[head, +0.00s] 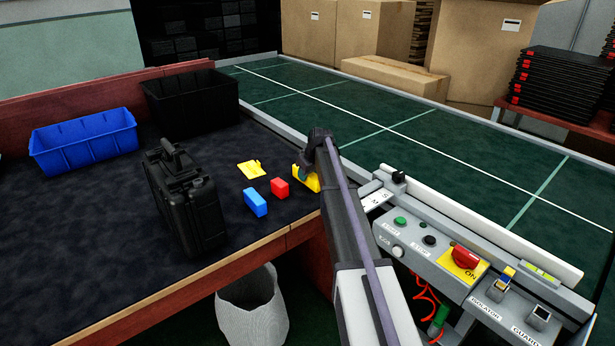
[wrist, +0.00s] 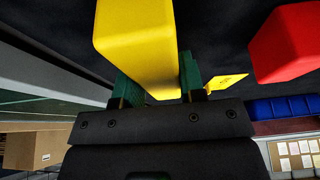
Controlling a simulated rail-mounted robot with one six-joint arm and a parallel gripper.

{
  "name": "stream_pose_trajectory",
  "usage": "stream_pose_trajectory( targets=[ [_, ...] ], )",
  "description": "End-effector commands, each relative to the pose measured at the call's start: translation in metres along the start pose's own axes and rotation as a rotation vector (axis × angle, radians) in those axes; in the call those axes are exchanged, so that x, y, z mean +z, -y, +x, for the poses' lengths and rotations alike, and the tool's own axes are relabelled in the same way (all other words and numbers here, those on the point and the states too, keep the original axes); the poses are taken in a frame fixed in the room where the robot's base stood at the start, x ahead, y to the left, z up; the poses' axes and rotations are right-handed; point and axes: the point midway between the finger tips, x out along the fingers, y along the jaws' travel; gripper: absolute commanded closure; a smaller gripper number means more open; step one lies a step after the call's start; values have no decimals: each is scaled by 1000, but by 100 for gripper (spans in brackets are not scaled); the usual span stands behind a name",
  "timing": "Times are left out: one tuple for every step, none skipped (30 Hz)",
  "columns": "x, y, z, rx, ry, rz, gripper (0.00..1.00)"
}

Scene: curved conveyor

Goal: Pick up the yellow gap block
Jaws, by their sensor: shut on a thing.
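My gripper (head: 302,172) is at the right part of the dark table, its arm reaching in from the front. In the wrist view its two green fingers (wrist: 157,82) are shut on a yellow block (wrist: 135,40), one on each side. The yellow block (head: 313,184) is partly hidden by my gripper in the head view. Whether it touches the table, and whether it has a gap, I cannot tell. A flatter yellow piece (head: 251,169) lies apart to the left; it also shows in the wrist view (wrist: 226,82).
A red block (head: 280,188) and a blue block (head: 255,202) lie just left of my gripper. A black case (head: 187,200), a blue bin (head: 83,144) and a black bin (head: 191,100) stand further left. The green conveyor (head: 400,130) and a control panel (head: 430,250) are right.

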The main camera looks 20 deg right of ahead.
Motion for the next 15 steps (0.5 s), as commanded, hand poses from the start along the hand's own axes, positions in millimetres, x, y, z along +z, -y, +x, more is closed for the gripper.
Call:
stream_pose_trajectory(
  targets=[
    [-1, 0, -3, 0, 0, 0, 90],
    [-2, 0, -6, 0, 0, 0, 90],
    [-4, 0, -10, 0, 0, 0, 90],
    [-6, 0, -15, 0, 0, 0, 90],
    [-8, 0, -20, 0, 0, 0, 90],
    [-12, 0, -29, 0, 0, 0, 90],
    [-15, 0, -36, 0, 0, 0, 90],
    [-18, 0, -43, 0, 0, 0, 90],
    [-22, 0, -53, 0, 0, 0, 90],
    [-25, 0, -60, 0, 0, 0, 90],
    [-28, 0, -68, 0, 0, 0, 90],
    [-32, 0, -77, 0, 0, 0, 90],
    [-34, 0, -82, 0, 0, 0, 90],
    [-36, 0, -87, 0, 0, 0, 90],
    [-38, 0, -92, 0, 0, 0, 90]
  ],
)
